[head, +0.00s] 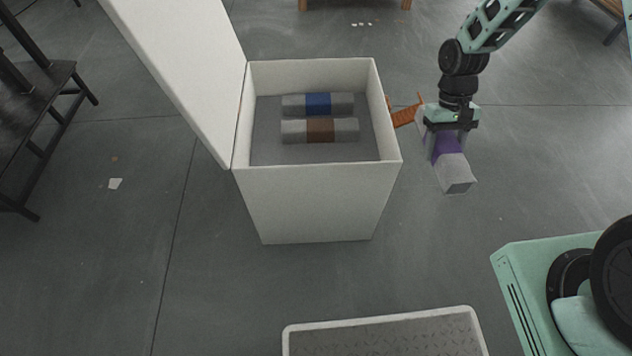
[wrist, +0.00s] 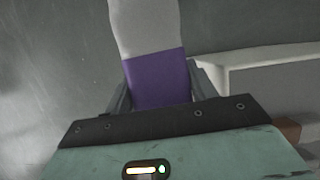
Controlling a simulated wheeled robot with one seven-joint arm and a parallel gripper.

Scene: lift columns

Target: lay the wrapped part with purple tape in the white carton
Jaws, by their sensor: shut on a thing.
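The wrapped part with purple tape (head: 455,168) is grey-white with a purple band around its middle. My gripper (head: 447,138) is shut on it at the purple band and holds it to the right of the carton, apart from it. The part also shows between the fingers in the wrist view (wrist: 155,78). The white carton (head: 318,205) stands open in the head view, its lid (head: 185,70) swung up to the left. Inside, on the grey floor, lie a wrapped part with blue tape (head: 292,105) and one with brown tape (head: 346,130), side by side.
An orange-brown object (head: 404,116) is partly hidden behind the carton's right side. A tray with a grey textured surface (head: 385,322) is at the bottom. A dark metal stand (head: 40,110) is at the left. Free space shows in the carton's front and back floor.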

